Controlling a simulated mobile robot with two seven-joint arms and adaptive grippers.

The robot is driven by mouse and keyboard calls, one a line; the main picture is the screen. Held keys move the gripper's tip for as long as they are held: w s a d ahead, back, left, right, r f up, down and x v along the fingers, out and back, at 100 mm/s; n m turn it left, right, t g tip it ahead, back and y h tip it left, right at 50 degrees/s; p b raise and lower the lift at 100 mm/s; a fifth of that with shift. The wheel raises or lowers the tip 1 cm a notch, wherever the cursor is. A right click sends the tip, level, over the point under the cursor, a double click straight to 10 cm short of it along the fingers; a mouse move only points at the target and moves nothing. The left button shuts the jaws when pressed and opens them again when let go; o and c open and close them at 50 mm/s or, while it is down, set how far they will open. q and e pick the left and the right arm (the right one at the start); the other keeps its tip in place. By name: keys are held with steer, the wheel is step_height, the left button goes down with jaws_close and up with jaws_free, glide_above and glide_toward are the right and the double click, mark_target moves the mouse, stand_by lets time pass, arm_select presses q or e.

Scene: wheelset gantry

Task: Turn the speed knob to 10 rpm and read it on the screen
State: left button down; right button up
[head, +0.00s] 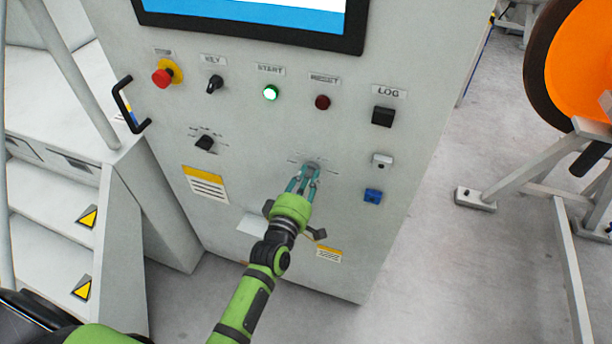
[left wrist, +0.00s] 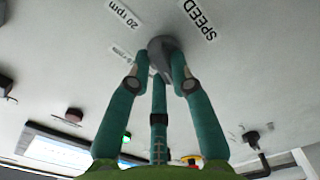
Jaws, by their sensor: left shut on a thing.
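The speed knob (left wrist: 162,48) is a grey knob on the cabinet front, with SPEED and 20 rpm labels beside it in the left wrist view. Another label there is too blurred to read surely. In the head view the knob (head: 312,167) is partly hidden by my left gripper (head: 304,180). The left gripper's teal fingers (left wrist: 160,75) are shut on the knob. The screen (head: 255,14) is at the top of the cabinet; only its lower edge shows, blue and white, with no readable number. My right gripper is not in view.
Above the knob are a red emergency button (head: 161,77), a key switch (head: 215,84), a lit green START button (head: 270,93), a dark red button (head: 322,102) and a black LOG button (head: 383,116). A black selector (head: 204,143) is at left. Steps (head: 50,210) stand left; an orange wheel (head: 580,55) right.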

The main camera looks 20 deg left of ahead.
arm_select(q)
steer(key=m+p, duration=0.1)
steer(key=m, duration=0.3)
steer(key=shift+d+m, duration=0.1)
steer(key=shift+m, duration=0.2)
steer(key=shift+f+m+p, duration=0.1)
steer(key=shift+m+p, duration=0.45)
steer(key=shift+m, duration=1.35)
steer(key=c, duration=1.1)
jaws_free()
steer(key=s, duration=1.2)
